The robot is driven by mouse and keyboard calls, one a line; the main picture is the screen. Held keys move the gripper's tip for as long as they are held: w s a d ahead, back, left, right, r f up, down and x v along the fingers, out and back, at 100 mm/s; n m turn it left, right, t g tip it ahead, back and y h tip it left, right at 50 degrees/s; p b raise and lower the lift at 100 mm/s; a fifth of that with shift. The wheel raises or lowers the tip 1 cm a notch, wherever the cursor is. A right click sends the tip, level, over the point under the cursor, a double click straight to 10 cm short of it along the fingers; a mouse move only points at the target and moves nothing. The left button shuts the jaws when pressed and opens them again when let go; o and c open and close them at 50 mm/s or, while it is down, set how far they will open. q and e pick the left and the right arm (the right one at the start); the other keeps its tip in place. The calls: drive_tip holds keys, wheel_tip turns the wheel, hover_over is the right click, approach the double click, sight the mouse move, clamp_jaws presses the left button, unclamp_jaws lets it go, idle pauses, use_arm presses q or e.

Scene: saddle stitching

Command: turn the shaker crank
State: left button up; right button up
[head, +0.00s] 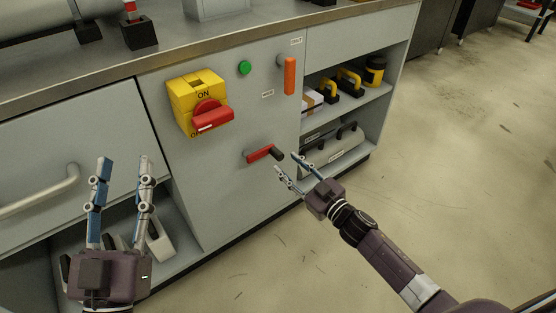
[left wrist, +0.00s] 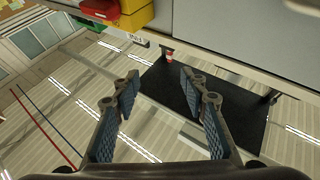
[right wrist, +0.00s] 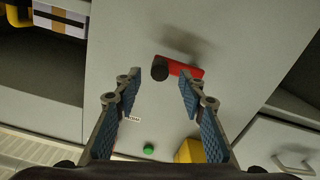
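The shaker crank (head: 260,154) is a red arm with a dark knob (head: 277,154) on the grey cabinet front, low in the head view. In the right wrist view the red crank arm (right wrist: 185,67) and its black knob (right wrist: 160,69) lie ahead, near and between the fingertips. My right gripper (head: 290,165) is open, its fingers close to the knob; I cannot tell whether they touch it. The right gripper also shows in the right wrist view (right wrist: 157,82). My left gripper (head: 122,168) is open and empty in front of the cabinet's left part, also in the left wrist view (left wrist: 160,78).
A yellow box with a red rotary switch (head: 212,118) sits above and left of the crank. A green button (head: 244,67) and an orange handle (head: 290,76) are higher up. Open shelves (head: 361,104) with tools stand right of the panel. Floor (head: 460,150) is clear at right.

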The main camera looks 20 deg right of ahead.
sight(281, 159)
drive_tip(key=b+x, duration=0.1)
drive_tip(key=x, duration=0.3)
drive_tip(key=shift+w+f, duration=0.1)
drive_tip(key=shift+w, duration=0.2)
use_arm(q)
drive_tip(key=s+r+t+h, duration=0.1)
drive_tip(key=s+r+t, duration=0.3)
drive_tip(key=s+r, duration=0.1)
drive_tip(key=shift+a+r+h, duration=0.25)
drive_tip(key=shift+r+h, duration=0.05)
drive_tip(key=shift+r, duration=0.35)
use_arm(e)
drive_tip(key=shift+w+a, duration=0.2)
drive_tip(key=shift+w, duration=0.1)
clamp_jaws()
